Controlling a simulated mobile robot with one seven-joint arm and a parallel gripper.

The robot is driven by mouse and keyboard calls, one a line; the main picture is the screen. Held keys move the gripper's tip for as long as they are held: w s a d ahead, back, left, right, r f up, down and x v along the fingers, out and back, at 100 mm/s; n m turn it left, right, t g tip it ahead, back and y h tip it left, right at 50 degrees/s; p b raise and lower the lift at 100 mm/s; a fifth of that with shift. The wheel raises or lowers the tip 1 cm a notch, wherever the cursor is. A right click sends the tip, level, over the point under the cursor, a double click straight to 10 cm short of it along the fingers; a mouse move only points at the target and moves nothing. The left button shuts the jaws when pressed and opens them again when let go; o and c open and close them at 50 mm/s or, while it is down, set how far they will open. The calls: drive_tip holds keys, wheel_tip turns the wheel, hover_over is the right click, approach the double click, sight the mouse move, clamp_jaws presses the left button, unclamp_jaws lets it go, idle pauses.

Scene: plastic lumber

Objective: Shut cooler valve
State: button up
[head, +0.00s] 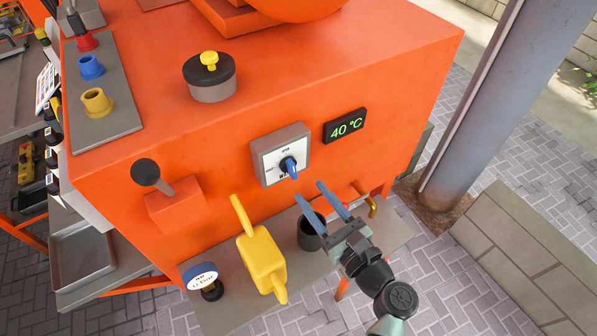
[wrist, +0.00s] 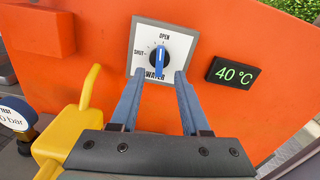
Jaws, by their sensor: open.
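The cooler valve is a blue knob (head: 288,165) on a white square dial plate (head: 270,161) on the front of an orange machine. In the wrist view the blue knob (wrist: 158,62) stands upright, in line with the OPEN mark. SHUT is printed to its left and WATER below. My gripper (head: 309,190) is open and empty, in front of the panel and a little below and right of the knob in the head view. In the wrist view my gripper (wrist: 159,73) has its two blue fingers to either side of the knob's lower end, seemingly short of it.
A green 40 °C display (head: 345,126) is right of the dial. A black-knobbed lever (head: 146,173), a yellow handled block (head: 262,260), a round gauge (head: 200,275) and a dark cup (head: 311,231) stand left of and below the dial. A grey post (head: 500,100) rises at right.

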sight(294, 172)
drive_tip(key=x, duration=0.6)
drive_tip(key=shift+c, duration=0.3)
clamp_jaws()
